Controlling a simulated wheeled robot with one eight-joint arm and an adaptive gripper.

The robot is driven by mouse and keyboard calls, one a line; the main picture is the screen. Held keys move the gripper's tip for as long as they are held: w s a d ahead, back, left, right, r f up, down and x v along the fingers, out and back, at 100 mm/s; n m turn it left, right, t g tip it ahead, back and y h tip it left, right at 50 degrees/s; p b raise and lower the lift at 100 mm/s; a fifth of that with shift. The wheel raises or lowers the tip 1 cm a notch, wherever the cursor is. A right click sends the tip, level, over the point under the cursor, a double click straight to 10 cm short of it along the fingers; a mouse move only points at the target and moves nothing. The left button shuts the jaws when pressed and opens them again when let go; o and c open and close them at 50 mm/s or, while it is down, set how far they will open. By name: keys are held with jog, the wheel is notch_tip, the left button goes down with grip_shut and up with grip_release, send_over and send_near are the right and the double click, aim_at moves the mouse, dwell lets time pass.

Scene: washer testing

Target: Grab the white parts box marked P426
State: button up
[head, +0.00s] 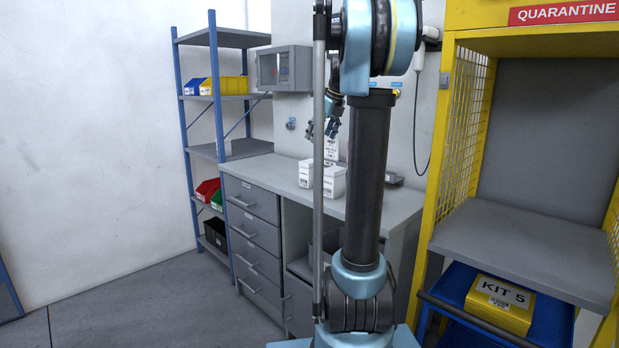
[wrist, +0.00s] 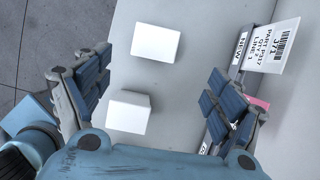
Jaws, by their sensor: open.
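Two small white boxes stand side by side on the grey counter: a left white box (head: 305,173) and a right white box (head: 334,182). Their front labels are too small to read, so I cannot tell which is marked P426. From above, the wrist view shows two plain white tops, an upper box (wrist: 156,42) and a lower box (wrist: 128,111). My gripper (head: 322,131) is above the counter over the boxes, pointing down. In the wrist view my gripper (wrist: 160,75) is open, its fingers spread on either side of the boxes, with nothing held.
The counter (head: 265,168) is clear left of the boxes. A blue shelf rack (head: 215,90) stands left; a yellow quarantine cage (head: 437,165) stands right. My arm hides part of the counter.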

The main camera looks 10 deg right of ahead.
aim_at(312, 161)
jog(key=x, duration=1.1)
jog(key=shift+w+a+f, duration=0.1)
jog(key=shift+a+f, duration=0.05)
jog(key=shift+a+x, duration=0.15)
jog(key=shift+x, duration=1.2)
jog(key=shift+a+x, duration=0.2)
jog(key=shift+x, duration=1.15)
jog(key=shift+c, duration=0.2)
jog(key=c, duration=1.3)
